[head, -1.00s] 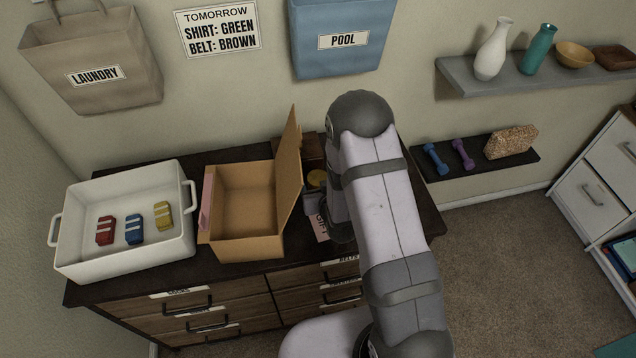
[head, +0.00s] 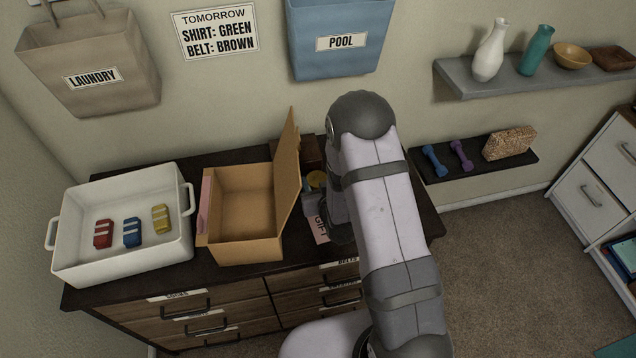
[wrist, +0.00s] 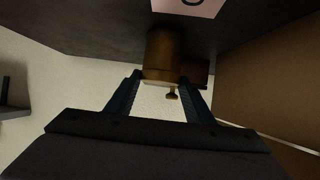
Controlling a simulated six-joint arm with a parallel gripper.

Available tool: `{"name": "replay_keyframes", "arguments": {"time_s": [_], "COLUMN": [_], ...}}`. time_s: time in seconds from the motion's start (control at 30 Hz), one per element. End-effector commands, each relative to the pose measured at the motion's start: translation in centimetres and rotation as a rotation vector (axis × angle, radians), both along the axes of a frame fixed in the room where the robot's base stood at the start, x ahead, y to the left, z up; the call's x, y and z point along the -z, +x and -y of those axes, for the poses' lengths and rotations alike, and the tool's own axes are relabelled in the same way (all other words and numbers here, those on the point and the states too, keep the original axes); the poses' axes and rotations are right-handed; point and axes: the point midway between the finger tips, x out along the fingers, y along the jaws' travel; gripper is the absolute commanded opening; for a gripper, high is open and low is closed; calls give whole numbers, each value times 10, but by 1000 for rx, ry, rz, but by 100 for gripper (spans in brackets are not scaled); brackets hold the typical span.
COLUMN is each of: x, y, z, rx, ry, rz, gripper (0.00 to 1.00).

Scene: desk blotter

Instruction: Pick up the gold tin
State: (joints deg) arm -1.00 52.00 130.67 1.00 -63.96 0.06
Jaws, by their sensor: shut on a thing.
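The gold tin (wrist: 163,52) is a short cylinder at the upper middle of the wrist view, between my two fingertips. My gripper (wrist: 160,80) is shut on it, one dark blue finger at each side. In the head view a small part of the gold tin (head: 317,178) shows beside my arm, right of the cardboard box's raised flap. My gripper (head: 311,192) is mostly hidden there by my own arm. I cannot tell from these views whether the tin's base touches the dresser top.
An open cardboard box (head: 243,205) with an upright flap stands left of the gripper. A pink GIFT card (head: 321,229) lies in front. A dark wooden box (head: 311,150) is behind. A white tray (head: 115,268) with red, blue and yellow items stands far left on the dresser (head: 230,292).

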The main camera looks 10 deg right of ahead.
Motion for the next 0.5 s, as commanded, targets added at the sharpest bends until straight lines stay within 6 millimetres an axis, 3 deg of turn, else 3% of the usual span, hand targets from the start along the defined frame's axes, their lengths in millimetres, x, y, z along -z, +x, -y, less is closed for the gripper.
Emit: {"name": "replay_keyframes", "arguments": {"time_s": [0.13, 0.5], "x": [-6, -52], "y": [1, 1], "z": [3, 2], "rx": [0, 0], "ry": [0, 0], "rz": [6, 8], "gripper": [25, 25]}}
